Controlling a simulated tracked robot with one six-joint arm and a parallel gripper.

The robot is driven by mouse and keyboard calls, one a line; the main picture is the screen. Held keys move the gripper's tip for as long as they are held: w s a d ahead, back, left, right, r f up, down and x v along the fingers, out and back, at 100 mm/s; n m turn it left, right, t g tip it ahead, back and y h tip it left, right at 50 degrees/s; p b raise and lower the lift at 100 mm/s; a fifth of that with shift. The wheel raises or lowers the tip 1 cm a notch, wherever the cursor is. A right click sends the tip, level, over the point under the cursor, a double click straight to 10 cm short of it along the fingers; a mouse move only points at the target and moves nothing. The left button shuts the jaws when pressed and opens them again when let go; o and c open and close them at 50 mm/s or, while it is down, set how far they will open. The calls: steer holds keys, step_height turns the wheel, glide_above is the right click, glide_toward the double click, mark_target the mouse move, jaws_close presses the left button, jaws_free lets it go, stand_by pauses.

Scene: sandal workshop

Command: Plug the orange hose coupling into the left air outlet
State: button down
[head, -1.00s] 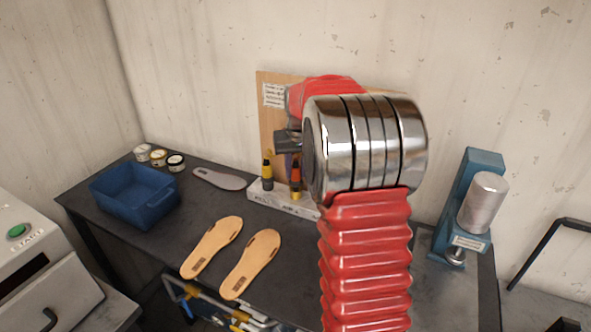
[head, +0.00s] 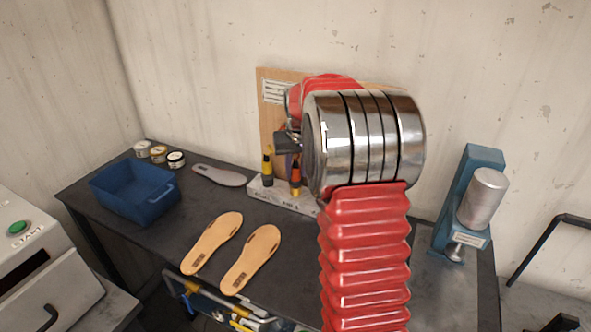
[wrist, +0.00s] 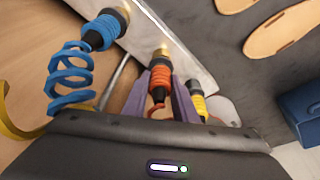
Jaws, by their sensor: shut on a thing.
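My gripper (wrist: 160,77) is shut on the orange coupling (wrist: 159,83), with a purple-grey finger on each side of it. The coupling's far end points at a brass outlet (wrist: 163,50) on the pale outlet block (wrist: 186,62); I cannot tell how far it is seated. A blue coupling (wrist: 104,28) with a coiled hose is to its left, at another brass fitting, and a yellow coupling (wrist: 198,103) is to its right. In the head view the orange coupling (head: 295,172) is upright above the block (head: 283,200), beside the yellow coupling (head: 267,166). My arm hides the block's right end.
Two tan insoles (head: 250,260) lie on the dark bench (head: 180,220) in front. A blue bin (head: 130,192), small tins (head: 158,153) and a grey insole (head: 219,175) are left. A blue press (head: 466,190) stands right. A wooden board (head: 268,115) stands behind the block.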

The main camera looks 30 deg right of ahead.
steer(key=shift+f, duration=0.25)
steer(key=c, duration=1.4)
jaws_free()
steer(key=shift+o, duration=0.2)
steer(key=shift+r, duration=5)
steer(key=shift+w, duration=0.1)
